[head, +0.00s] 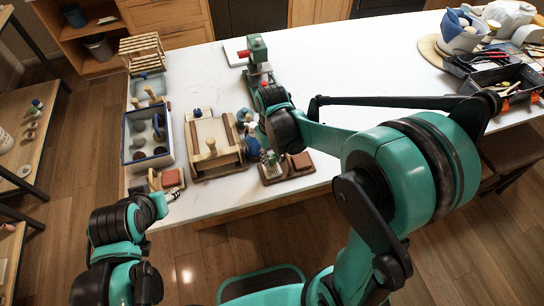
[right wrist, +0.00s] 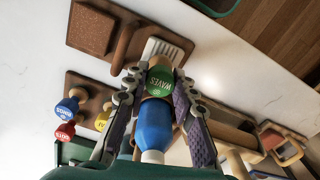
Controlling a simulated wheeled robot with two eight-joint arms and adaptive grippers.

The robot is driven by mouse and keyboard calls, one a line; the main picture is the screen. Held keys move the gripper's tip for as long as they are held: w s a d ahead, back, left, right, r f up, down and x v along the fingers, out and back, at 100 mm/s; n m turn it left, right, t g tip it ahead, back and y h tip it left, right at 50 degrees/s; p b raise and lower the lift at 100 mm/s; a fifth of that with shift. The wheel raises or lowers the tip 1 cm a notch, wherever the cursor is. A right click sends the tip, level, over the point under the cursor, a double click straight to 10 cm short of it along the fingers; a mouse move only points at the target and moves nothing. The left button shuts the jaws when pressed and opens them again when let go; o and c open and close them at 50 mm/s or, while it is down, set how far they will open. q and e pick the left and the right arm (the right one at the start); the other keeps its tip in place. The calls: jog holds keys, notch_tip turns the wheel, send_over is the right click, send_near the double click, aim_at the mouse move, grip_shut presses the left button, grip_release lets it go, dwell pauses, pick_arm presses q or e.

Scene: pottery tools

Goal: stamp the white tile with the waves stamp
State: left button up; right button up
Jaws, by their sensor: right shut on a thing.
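The waves stamp has a round green top marked WAVES (right wrist: 160,82). It sits between the two fingers of my right gripper (right wrist: 158,98), which is shut on it. In the head view my right gripper (head: 268,154) is low over the near part of the table, by a wooden tray (right wrist: 125,58); its tip is partly hidden. I cannot tell whether the stamp touches anything. A pale, ridged piece (right wrist: 166,51) lies on that tray, just beyond the stamp; I cannot make out a plain white tile. My left gripper (head: 173,195) is at the table's near left edge, too small to read.
A wooden board (head: 218,130) and a blue-rimmed box (head: 133,150) stand left.

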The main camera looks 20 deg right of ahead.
jog(key=shift+f+b, duration=0.45)
jog(key=shift+f, duration=0.1)
jog(key=shift+r, duration=0.1)
dwell(0.6)
jog(key=shift+r+p, duration=2.35)
jog(key=shift+r, duration=0.6)
jog(key=shift+s+f, duration=0.1)
jog(key=shift+s, duration=0.05)
